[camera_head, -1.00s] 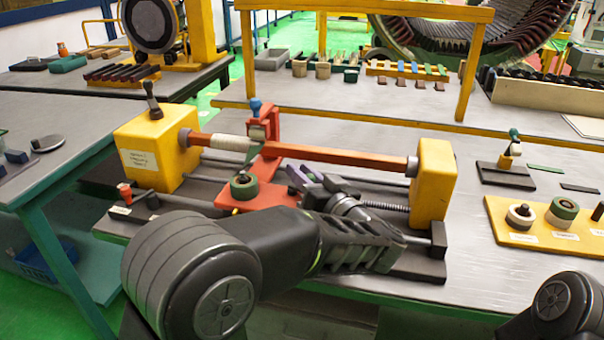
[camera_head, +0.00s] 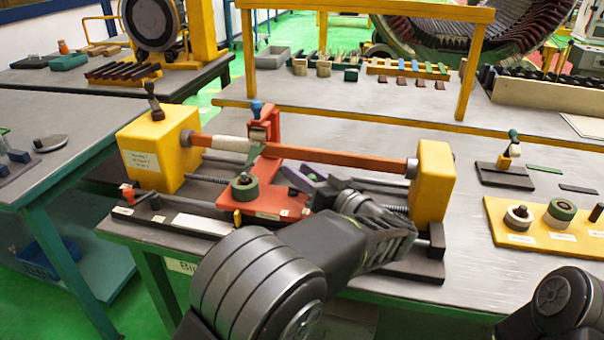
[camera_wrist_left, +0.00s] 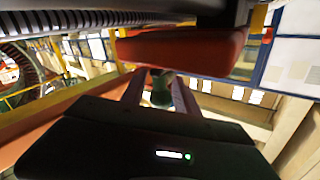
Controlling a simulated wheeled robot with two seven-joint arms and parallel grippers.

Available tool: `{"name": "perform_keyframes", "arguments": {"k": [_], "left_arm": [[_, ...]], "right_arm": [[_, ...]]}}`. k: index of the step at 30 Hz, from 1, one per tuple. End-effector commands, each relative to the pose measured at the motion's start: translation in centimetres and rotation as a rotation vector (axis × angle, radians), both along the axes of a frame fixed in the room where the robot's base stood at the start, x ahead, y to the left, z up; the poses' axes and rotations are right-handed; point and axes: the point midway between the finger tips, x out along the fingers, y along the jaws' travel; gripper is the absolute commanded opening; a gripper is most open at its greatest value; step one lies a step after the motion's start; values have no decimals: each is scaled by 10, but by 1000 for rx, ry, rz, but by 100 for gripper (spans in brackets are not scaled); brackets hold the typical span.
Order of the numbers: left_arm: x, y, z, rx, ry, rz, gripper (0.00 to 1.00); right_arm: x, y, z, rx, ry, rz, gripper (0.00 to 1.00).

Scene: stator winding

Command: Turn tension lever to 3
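The red carriage (camera_head: 283,206) sits on the winding fixture and carries a green roll (camera_head: 244,187), a blue-topped handle (camera_head: 257,108) and a small yellow piece (camera_head: 237,217) at its front edge. I cannot tell for certain which part is the tension lever, and no number 3 is readable. My left gripper (camera_head: 303,178) is over the right part of the carriage, right of the green roll. In the left wrist view its two fingers (camera_wrist_left: 158,82) stand apart, with a green thing (camera_wrist_left: 160,93) visible between them, apparently beyond the tips. My right gripper is out of view.
An orange bar (camera_head: 325,155) spans the yellow blocks (camera_head: 160,152) (camera_head: 432,183) behind my left gripper. A black lever (camera_head: 153,100) stands on the left block. A yellow tray (camera_head: 500,225) with rolls lies at right. The table between the fixture and yellow frame is mostly clear.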

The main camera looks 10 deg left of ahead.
Motion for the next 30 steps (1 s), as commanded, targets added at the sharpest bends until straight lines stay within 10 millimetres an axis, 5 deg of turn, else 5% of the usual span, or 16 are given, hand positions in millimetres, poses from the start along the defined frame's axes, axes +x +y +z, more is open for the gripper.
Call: {"name": "perform_keyframes", "arguments": {"k": [13, 30], "left_arm": [[-4, -6, -1, 1, 3, -2, 43], [-50, -60, -1, 1, 2, -1, 43]], "right_arm": [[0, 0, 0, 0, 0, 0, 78], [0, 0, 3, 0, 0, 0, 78]]}}
